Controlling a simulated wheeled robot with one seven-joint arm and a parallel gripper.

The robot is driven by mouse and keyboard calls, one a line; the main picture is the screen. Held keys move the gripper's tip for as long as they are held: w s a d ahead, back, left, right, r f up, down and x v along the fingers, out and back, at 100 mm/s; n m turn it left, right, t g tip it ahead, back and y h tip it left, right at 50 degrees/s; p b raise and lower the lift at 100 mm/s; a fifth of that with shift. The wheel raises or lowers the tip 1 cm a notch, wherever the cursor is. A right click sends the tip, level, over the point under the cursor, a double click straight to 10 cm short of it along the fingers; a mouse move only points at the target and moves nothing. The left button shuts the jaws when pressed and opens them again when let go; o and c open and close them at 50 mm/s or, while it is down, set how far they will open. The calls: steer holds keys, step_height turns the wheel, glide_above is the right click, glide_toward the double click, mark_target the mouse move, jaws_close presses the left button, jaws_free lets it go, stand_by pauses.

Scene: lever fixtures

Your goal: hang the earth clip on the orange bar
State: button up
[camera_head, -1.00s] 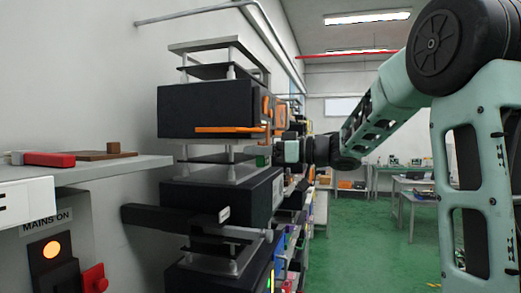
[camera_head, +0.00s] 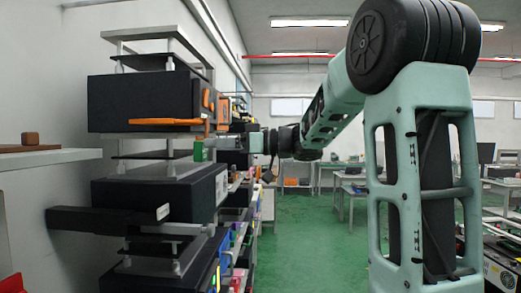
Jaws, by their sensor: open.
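The orange bar (camera_head: 165,121) runs level across the front of a dark box in the rack at left. A small green block (camera_head: 198,150), which seems to be the earth clip, shows just below the bar's right end. Whether it hangs from the bar or touches it is too small to tell. My gripper (camera_head: 216,143) reaches in from the right at about the green block's height. It is open, with its tips close to the right of the block. Whether they touch the block cannot be made out.
Dark boxes and plates stack above and below the bar, and a dark arm-like block (camera_head: 95,219) juts out lower down. A grey shelf (camera_head: 60,158) with a brown block (camera_head: 30,138) stands at left. Green floor (camera_head: 310,240) is open in the middle.

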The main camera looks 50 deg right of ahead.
steer(key=b+v, duration=0.3)
steer(key=v, duration=0.8)
steer(key=shift+s+d, duration=0.2)
steer(key=shift+s, duration=0.1)
